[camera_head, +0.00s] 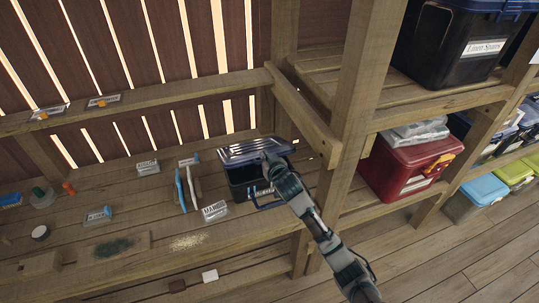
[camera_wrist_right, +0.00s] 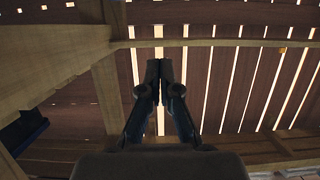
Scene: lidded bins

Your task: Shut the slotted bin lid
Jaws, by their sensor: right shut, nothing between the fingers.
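The dark blue bin (camera_head: 240,180) stands on the wooden bench in the head view, left of a thick post. Its slotted lid (camera_head: 240,151) is up, tilted above the bin's back, with a gap showing the dark inside. My right gripper (camera_head: 268,160) is shut and empty, over the right part of the bin, close to the lid. I cannot tell whether it touches the lid. My right forearm hides the bin's right side. In the right wrist view, the shut fingers (camera_wrist_right: 159,66) point at the slatted wall; the lid is not clearly visible there. My left gripper is out of view.
The wooden post (camera_head: 345,120) rises close on the right. A red bin (camera_head: 400,170) sits on the shelf beyond it. A narrow shelf (camera_head: 150,103) runs behind.

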